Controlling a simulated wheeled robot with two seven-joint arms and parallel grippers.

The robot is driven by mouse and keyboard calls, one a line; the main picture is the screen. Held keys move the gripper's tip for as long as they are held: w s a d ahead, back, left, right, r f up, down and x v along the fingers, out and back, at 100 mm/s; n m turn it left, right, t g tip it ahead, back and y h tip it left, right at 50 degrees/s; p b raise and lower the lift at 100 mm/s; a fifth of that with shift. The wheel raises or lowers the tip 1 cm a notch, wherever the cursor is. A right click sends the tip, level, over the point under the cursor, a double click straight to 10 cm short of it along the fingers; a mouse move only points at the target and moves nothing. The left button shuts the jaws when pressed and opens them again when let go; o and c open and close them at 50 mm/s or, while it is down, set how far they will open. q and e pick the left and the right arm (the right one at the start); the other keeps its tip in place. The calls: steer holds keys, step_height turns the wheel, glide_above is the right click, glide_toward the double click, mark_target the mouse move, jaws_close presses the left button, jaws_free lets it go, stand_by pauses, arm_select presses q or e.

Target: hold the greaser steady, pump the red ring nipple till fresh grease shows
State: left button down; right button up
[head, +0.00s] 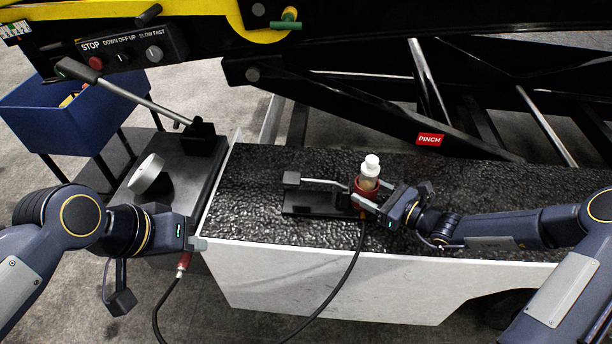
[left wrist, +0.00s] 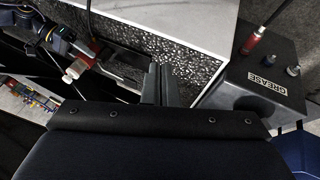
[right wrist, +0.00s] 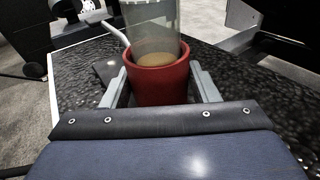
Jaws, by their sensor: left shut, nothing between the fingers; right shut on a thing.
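The greaser has a clear barrel, white cap and red base (head: 368,183). It stands upright on a black foot plate (head: 300,206) on the dark textured deck. Its pump lever (head: 318,181) points left. My right gripper (head: 372,198) is shut around the red base, also seen in the right wrist view (right wrist: 160,80); tan grease shows inside the barrel. My left gripper (head: 198,243) is shut and empty by the deck's left edge, left of the lever. A black GREASE block (left wrist: 270,88) carries a red fitting (left wrist: 254,42) with the hose on it, plus blue and pale fittings. Fresh grease is not visible.
The black hose (head: 345,270) loops down over the white side panel (head: 300,275). A console with a long lever (head: 140,100) and a pale round part (head: 147,173) stand left. The black PINCH-labelled frame (head: 400,120) runs behind the deck. A blue bin (head: 60,120) sits far left.

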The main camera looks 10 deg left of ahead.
arm_select(q)
steer(key=w+r+g, duration=0.2)
steer(key=w+r, duration=0.3)
steer(key=w, duration=0.4)
steer(key=m+g+y, duration=0.1)
steer(key=g+y, duration=0.2)
steer(key=y, duration=0.1)
glide_above(292, 179)
steer(key=shift+f, duration=0.25)
step_height(292, 179, down, 14)
